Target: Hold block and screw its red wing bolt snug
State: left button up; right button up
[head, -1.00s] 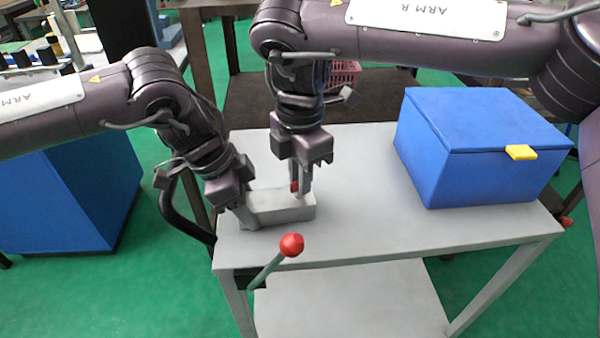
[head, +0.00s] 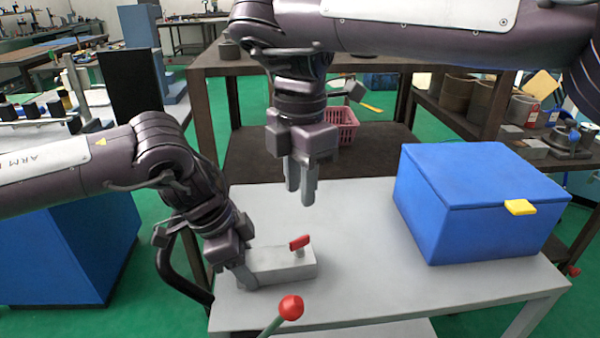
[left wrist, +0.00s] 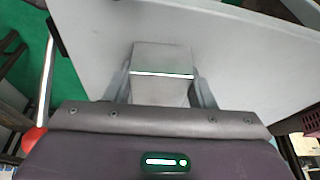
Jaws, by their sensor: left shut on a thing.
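The grey block (head: 283,263) lies on the light grey table near its left end. My left gripper (head: 244,274) is shut on the block's left end; the left wrist view also shows the block (left wrist: 162,62) between the two fingers. The red wing bolt (head: 299,242) stands in the top of the block near its right end, with a short stem under the red wing. Whether its head seats on the block is too small to tell. My right gripper (head: 301,196) is above and behind the bolt, clear of it, with its two fingers slightly apart and empty.
A blue lidded box (head: 480,205) with a yellow tab stands on the right of the table (head: 370,285). A red-knobbed lever (head: 290,307) rises at the front edge. A pink basket (head: 342,127) sits on a dark shelf behind. The table's middle is clear.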

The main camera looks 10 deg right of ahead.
jog(key=shift+r, duration=0.75)
